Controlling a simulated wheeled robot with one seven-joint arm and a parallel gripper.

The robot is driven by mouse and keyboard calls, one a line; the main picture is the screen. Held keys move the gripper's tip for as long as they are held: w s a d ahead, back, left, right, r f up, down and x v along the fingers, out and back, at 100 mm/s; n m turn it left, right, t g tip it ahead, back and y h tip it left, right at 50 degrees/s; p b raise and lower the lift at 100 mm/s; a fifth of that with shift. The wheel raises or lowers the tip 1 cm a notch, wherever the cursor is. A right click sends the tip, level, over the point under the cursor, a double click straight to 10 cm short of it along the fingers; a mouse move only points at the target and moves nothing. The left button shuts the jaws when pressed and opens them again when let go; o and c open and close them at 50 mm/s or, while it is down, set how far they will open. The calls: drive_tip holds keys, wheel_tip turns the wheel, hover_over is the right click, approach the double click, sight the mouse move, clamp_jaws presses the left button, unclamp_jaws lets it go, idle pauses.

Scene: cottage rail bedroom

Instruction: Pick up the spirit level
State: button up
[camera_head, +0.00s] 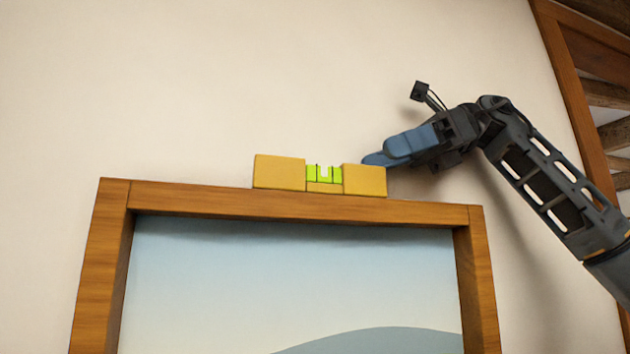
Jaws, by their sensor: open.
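The spirit level (280,172) is a yellow block with a bright green vial in its middle. It lies flat along the top edge of a wooden picture frame (300,200). My gripper (376,160) has blue fingers and comes in from the right. Its fingertips are at the level's right end, overlapping its upper right corner in the picture. The jaws are open, and nothing is held. Whether the fingertips touch the level cannot be told from this view.
The frame surrounds a picture (300,280) of pale sky and a grey-blue hill. A plain cream wall (200,80) rises behind. Wooden beams (565,90) stand at the far right. The space above and left of the level is clear.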

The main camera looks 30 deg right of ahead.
sight(362, 167)
drive_tip(key=shift+f+p+x, duration=0.2)
drive_tip(key=shift+p+x, duration=0.9)
drive_tip(key=shift+x, duration=2.4)
drive_tip(key=shift+s, duration=0.1)
clamp_jaws()
